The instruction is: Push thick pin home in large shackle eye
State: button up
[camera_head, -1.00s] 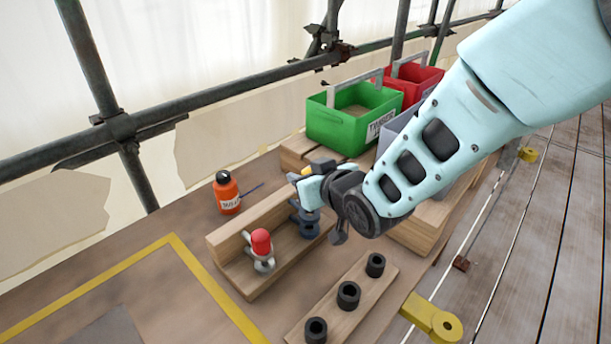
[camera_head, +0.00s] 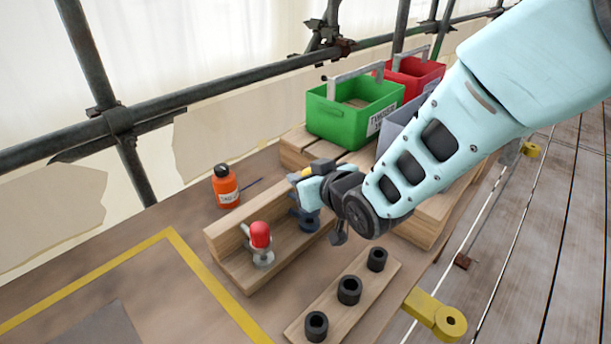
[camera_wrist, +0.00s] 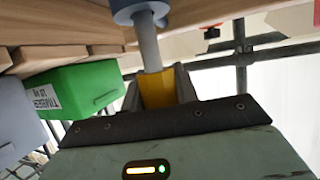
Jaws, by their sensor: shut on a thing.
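The thick pin has a yellow head (camera_wrist: 158,90) and a grey shank (camera_wrist: 149,45). My gripper (camera_head: 306,182) is shut on the yellow head; its jaws also show in the wrist view (camera_wrist: 158,86). The far end of the shank meets the blue shackle eye (camera_wrist: 136,10), with a long length of shank still outside it. How deep the tip sits cannot be seen. In the head view the blue shackle (camera_head: 307,222) stands in the wooden rack (camera_head: 225,250), partly hidden by my gripper. A grey shackle with a red-topped pin (camera_head: 261,236) stands to its left.
An orange bottle (camera_head: 226,188) stands behind the rack. A wooden strip with black sockets (camera_head: 349,290) lies in front. Green (camera_head: 352,118) and red (camera_head: 422,68) crates stand at the back right. Scaffold tubes (camera_head: 220,95) run behind the bench. Yellow tape (camera_head: 205,275) marks the left bench.

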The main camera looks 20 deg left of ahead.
jog(key=shift+f+b, duration=1.95)
jog(key=shift+f, duration=0.4)
jog(key=o, duration=1.1)
jog(key=shift+d, duration=0.1)
jog(key=b+v, duration=0.1)
jog(key=v, duration=1.6)
jog(key=shift+s+r, duration=0.15)
